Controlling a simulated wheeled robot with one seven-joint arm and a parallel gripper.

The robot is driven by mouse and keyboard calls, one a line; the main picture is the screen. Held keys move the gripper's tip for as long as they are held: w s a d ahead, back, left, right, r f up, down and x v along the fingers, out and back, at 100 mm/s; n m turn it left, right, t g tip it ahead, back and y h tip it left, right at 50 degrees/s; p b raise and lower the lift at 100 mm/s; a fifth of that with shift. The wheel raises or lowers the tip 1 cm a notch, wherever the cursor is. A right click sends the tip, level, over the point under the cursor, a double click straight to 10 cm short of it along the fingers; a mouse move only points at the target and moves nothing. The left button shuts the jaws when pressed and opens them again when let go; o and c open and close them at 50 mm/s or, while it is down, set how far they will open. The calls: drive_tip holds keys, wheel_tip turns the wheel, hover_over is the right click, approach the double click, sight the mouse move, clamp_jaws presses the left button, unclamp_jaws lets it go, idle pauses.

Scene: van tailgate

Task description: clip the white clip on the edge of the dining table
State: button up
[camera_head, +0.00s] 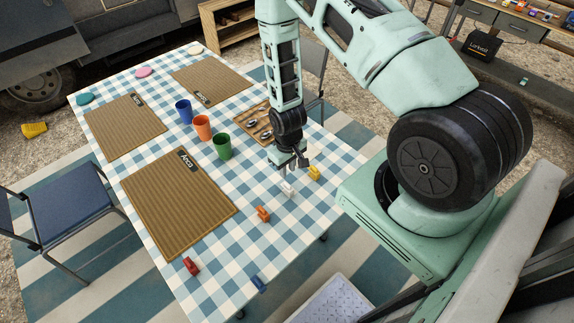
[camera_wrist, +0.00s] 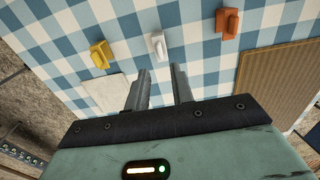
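The white clip (camera_head: 287,189) lies on the blue-and-white checked cloth of the dining table (camera_head: 250,243), between a yellow clip (camera_head: 314,173) and an orange clip (camera_head: 262,214). In the wrist view the white clip (camera_wrist: 158,45) is just beyond my fingertips, roughly midway between the yellow clip (camera_wrist: 101,54) and the orange clip (camera_wrist: 228,23). My gripper (camera_head: 292,163) is above the table close to the white clip, fingers apart. In the wrist view my gripper (camera_wrist: 160,70) shows a gap between its two fingers with nothing in it.
A red clip (camera_head: 191,266) and a blue clip (camera_head: 258,284) lie nearer the table's front. Brown placemats (camera_head: 178,200), blue, orange and green cups (camera_head: 222,146), and a wooden cutlery tray (camera_head: 250,127) are on the table. A blue chair (camera_head: 70,208) stands at left.

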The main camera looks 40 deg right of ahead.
sight(287, 184)
drive_tip(key=shift+f+b, duration=2.55)
drive_tip(key=shift+f, duration=1.15)
clamp_jaws()
drive_tip(key=shift+r+p, duration=1.8)
drive_tip(key=shift+r, duration=0.8)
drive_tip(key=shift+f, duration=0.1)
